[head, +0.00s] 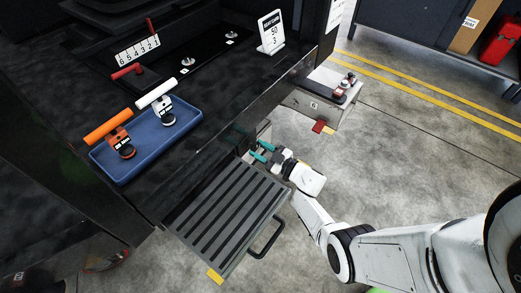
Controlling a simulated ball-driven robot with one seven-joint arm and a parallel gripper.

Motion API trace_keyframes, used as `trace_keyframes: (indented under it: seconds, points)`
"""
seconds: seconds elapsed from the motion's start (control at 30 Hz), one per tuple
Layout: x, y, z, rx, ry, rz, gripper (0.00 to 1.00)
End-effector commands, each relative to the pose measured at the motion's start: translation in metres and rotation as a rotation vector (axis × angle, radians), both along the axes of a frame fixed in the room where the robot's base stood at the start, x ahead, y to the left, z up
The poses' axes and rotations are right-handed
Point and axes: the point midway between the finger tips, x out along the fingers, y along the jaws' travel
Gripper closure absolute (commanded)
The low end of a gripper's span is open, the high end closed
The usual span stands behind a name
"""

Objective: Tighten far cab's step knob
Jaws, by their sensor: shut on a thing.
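My gripper (261,152) has teal fingertips. It is shut at the upper corner of the ribbed grey step (232,208), close against the dark cab's side (215,143). What it grips is hidden between and behind the fingers; by its place it is the step knob. How far the knob is turned cannot be seen. The step sticks out level from the cab, with a black loop handle (268,240) on its right side and a yellow tab (215,276) at its front corner.
A blue tray (190,139) on the dark deck holds orange- and white-handled tools. A grey box (312,103) marked 6 stands beyond my gripper, with small red-and-white parts on top. A red-and-yellow piece (320,127) is beside it. Open concrete floor (400,165) lies right.

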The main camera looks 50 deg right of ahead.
Motion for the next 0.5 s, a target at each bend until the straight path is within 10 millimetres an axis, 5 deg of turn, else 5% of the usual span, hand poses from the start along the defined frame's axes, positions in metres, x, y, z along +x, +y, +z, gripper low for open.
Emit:
trace_keyframes:
  seconds: [0.2, 0.23, 0.5]
  points:
    - [-0.001, -0.0006, -0.0018, 0.003, 0.004, -0.003, 0.89]
    - [-0.001, -0.0006, -0.0018, 0.003, 0.004, -0.003, 0.56]
    - [-0.0005, -0.0001, -0.0008, 0.001, 0.002, -0.002, 0.33]
